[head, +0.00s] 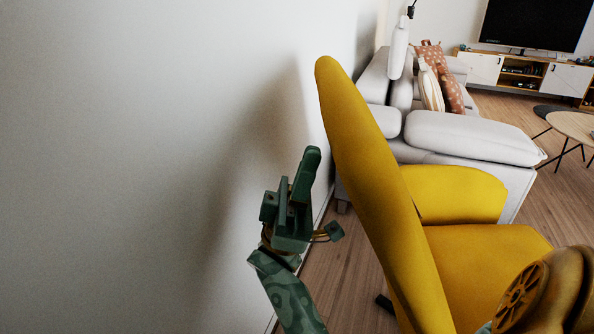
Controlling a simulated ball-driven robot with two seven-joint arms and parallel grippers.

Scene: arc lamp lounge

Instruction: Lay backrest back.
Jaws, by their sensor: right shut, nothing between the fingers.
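The yellow armchair's backrest (372,165) rises as a tall, slanted slab in the middle of the head view, seen nearly edge-on. Its top leans towards the wall at the left. The chair's yellow seat (475,255) and far armrest (455,192) lie to the right of it. My right gripper (307,172) is shut and empty, pointing up. It shows left of the backrest, on the side towards the wall, with a gap in the picture between them. My left gripper is not in view. The near side of the chair is partly hidden at the lower right.
A plain pale wall (130,170) fills the left. A light grey sofa (470,137) with cushions stands behind the chair. A round wooden table (574,126) and a TV cabinet (530,75) are farther back. Bare wooden floor (345,245) shows between wall and chair.

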